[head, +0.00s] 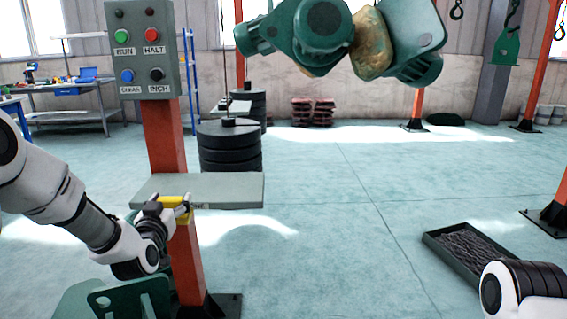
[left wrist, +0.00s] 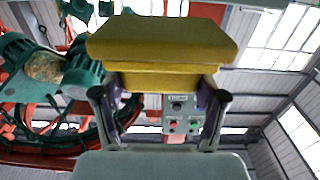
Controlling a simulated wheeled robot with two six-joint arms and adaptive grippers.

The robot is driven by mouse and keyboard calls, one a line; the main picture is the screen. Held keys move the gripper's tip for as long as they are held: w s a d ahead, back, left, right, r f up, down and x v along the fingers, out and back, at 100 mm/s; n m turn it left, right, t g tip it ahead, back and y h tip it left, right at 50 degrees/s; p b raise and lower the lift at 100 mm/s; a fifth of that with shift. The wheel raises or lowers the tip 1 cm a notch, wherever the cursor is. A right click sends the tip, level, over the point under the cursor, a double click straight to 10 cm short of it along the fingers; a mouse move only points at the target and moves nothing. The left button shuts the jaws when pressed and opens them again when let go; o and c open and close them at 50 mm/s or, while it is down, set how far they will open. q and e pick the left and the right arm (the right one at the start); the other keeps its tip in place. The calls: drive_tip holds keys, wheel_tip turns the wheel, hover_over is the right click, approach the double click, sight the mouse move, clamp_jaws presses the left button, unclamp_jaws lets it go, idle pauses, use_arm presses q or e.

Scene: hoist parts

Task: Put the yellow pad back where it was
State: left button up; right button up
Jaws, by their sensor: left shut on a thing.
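My left gripper (head: 172,207) is shut on the yellow pad (head: 176,201), at the front edge of a grey shelf (head: 225,188) on the orange post. The pad is small in the head view and partly hidden by the fingers. I cannot tell whether it touches the shelf. In the left wrist view the yellow pad (left wrist: 165,45) shows large, as a thick block between the two fingers of my left gripper (left wrist: 160,98). My right gripper is out of view; only part of the right arm shows at the lower right of the head view.
A control box (head: 143,50) with several buttons tops the orange post (head: 164,140). Black round weights (head: 229,150) stand behind the shelf. A green hoist unit (head: 318,30) hangs overhead. A dark tray (head: 437,245) holding chain lies right. The middle floor is clear.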

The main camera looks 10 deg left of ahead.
sight(178, 224)
use_arm(q)
drive_tip(key=shift+m+h, duration=0.3)
drive_tip(key=shift+h, duration=0.2)
drive_tip(key=f, duration=0.1)
drive_tip(key=d+f, duration=0.1)
drive_tip(key=f, duration=0.1)
drive_tip(key=d+f, duration=0.1)
drive_tip(key=shift+d+f, duration=0.1)
drive_tip(key=shift+f, duration=0.25)
drive_tip(key=s+d+f+m+h, duration=0.2)
drive_tip(key=s+d+f+h, duration=0.25)
drive_tip(key=d, duration=0.35)
drive_tip(key=s+d+f+m+h, duration=0.3)
drive_tip(key=s+d+f, duration=0.15)
drive_tip(key=d, duration=0.25)
drive_tip(key=s+d+r+n+y+p, duration=0.1)
drive_tip(key=s+r+n+y+p, duration=0.2)
drive_tip(key=r+p, duration=0.7)
drive_tip(key=y+p, duration=0.1)
drive_tip(key=p, duration=0.6)
drive_tip(key=shift+d+r+y, duration=0.3)
drive_tip(key=shift+r+y, duration=0.05)
